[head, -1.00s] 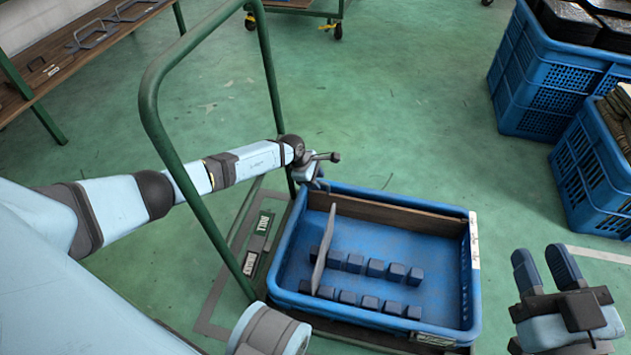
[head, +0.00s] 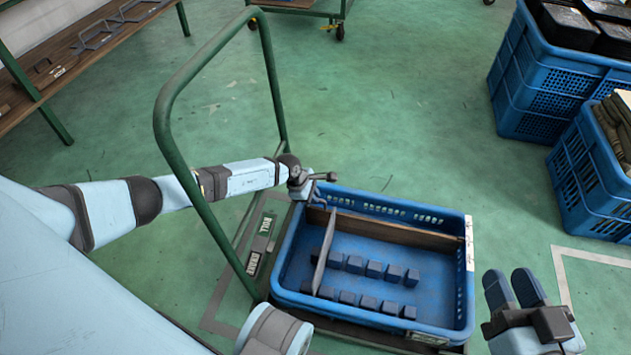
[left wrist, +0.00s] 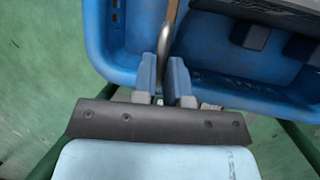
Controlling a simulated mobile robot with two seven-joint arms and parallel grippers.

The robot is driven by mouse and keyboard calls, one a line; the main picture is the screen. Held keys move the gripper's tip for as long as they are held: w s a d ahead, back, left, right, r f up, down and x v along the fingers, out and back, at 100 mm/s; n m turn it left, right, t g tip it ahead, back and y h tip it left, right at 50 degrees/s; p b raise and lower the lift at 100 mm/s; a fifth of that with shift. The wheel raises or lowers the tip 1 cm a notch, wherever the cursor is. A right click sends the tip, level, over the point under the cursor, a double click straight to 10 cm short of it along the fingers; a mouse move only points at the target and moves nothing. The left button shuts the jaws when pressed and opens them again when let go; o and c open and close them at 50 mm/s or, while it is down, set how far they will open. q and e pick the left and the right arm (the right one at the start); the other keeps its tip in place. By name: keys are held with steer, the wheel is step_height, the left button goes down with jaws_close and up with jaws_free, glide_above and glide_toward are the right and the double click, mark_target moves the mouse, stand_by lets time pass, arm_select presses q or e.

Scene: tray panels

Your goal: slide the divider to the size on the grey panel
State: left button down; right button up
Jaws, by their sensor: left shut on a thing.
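A blue crate (head: 464,262) stands low on a trolley. My left gripper (head: 317,190) is at the crate's back left corner. In the left wrist view it (left wrist: 165,78) is shut on a curved metal bar (left wrist: 166,42). My right gripper (head: 508,274) is open and empty, right of the crate.
A green trolley handle (head: 162,122) rises beside my left arm. A brown wooden strip (head: 395,230) runs along the crate's back. Blue crates with goods (head: 540,95) stand at the right. A wooden bench (head: 75,62) is at upper left. Green floor lies clear behind the crate.

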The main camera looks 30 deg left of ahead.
arm_select(q)
steer(key=shift+s, duration=0.3)
steer(key=c, duration=1.2)
jaws_free()
steer(key=shift+o, duration=0.2)
